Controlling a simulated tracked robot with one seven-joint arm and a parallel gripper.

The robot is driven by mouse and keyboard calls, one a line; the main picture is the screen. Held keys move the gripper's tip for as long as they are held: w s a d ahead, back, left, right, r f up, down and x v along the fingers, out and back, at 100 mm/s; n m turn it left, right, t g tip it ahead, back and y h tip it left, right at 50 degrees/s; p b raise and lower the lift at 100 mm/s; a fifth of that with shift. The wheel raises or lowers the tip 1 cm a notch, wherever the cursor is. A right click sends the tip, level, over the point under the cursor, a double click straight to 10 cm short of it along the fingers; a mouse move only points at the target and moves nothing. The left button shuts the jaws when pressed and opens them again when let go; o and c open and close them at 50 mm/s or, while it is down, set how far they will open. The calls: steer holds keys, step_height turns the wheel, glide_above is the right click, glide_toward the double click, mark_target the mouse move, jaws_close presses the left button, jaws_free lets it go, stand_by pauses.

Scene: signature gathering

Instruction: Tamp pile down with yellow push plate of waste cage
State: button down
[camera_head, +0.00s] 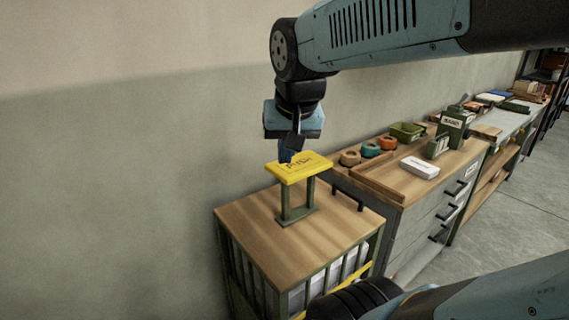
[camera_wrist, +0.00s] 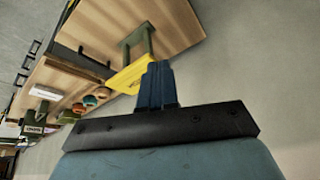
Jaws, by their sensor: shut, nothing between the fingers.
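The yellow push plate (camera_head: 299,167), with dark lettering, sits on a green post frame above the wooden top of the waste cage (camera_head: 262,238). The plate stands well clear of that top. My gripper (camera_head: 286,158) is shut and empty, pointing down at the plate's back left edge. In the wrist view, the blue fingers (camera_wrist: 156,72) overlap the edge of the yellow plate (camera_wrist: 128,76). I cannot tell whether they touch it. White material (camera_head: 318,283) shows between the green bars of the cage; most of the pile is hidden.
A workbench with drawers (camera_head: 436,215) stands right of the cage, holding tape rolls (camera_head: 371,150), a green bin (camera_head: 407,131) and a white box (camera_head: 419,167). A dark handle (camera_head: 348,194) rises from the cage top's right side. The wall is close behind. Open floor lies at right.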

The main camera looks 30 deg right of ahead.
steer(key=w+d+m+g, duration=0.3)
steer(key=w+d+m, duration=0.2)
steer(key=w+m, duration=0.4)
steer(key=m+g, duration=0.2)
steer(key=m, duration=0.4)
glide_toward(297, 163)
steer(key=shift+s+a+f+h, duration=0.1)
steer(key=shift+a+f+h, duration=0.05)
steer(key=shift+a+h, duration=0.15)
steer(key=shift+f, duration=0.1)
steer(key=shift+d+f, duration=0.2)
steer(key=shift+f, duration=1.5)
steer(key=shift+d+f, duration=0.2)
steer(key=shift+f, duration=1.5)
